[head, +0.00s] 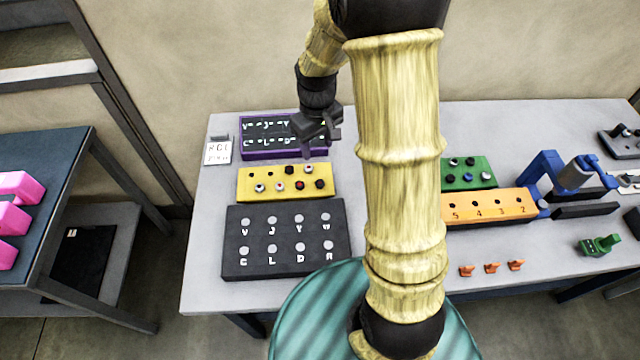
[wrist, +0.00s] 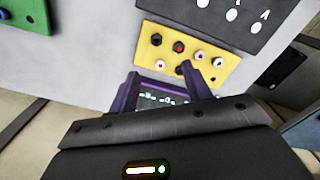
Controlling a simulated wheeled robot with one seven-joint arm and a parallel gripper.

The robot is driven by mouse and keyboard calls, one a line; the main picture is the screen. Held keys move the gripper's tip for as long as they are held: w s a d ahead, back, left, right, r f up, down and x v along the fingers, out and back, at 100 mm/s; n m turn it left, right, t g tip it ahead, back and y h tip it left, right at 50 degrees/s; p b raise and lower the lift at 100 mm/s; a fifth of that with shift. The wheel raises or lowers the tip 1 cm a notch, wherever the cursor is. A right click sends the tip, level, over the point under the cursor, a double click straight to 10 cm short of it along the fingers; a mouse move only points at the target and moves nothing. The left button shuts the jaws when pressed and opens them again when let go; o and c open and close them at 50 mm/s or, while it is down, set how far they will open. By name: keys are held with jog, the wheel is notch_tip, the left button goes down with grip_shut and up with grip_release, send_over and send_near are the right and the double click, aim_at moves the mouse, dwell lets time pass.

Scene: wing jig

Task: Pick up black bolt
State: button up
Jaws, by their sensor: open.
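A yellow block (head: 246,197) holds several bolts with black, white and red heads. One black bolt (head: 289,170) is in its far row and another black bolt (head: 319,184) is at the right end of its near row. In the wrist view, the near-row black bolt (wrist: 156,39) shows clearly at the left end of the yellow block (wrist: 235,70). The far-row black bolt (wrist: 182,68) shows close to the right finger's tip, partly covered. My gripper (head: 318,143) is open and empty above the purple-framed board, behind the yellow block; it also spans the wrist view's middle (wrist: 160,80).
The purple-framed board (head: 265,136) lies behind the yellow block, and a dark lettered block (head: 235,262) in front. Right of my arm are a green block (head: 482,180), an orange numbered block (head: 485,207) and a blue clamp-like fixture (head: 550,170). Bare table (head: 205,245) lies left.

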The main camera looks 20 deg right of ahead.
jog(key=p, duration=0.2)
send_over(320, 183)
jog(key=f, duration=1)
jog(key=shift+s+a+f, duration=0.1)
jog(key=shift+a+f, duration=0.15)
jog(key=shift+a, duration=0.05)
jog(key=shift+f, duration=0.1)
jog(key=shift+d+f+p, duration=0.2)
jog(key=shift+f+p, duration=0.4)
jog(key=shift+f, duration=0.1)
jog(key=shift+w+d+f+p, duration=0.1)
jog(key=shift+f+p, duration=0.2)
jog(key=shift+f, duration=0.6)
jog(key=shift+w+d+f+p, duration=0.1)
jog(key=shift+f+p, duration=0.15)
jog(key=shift+f, duration=0.65)
jog(key=shift+s+a, duration=0.1)
jog(key=shift+s, duration=0.05)
jog(key=c, duration=1.1)
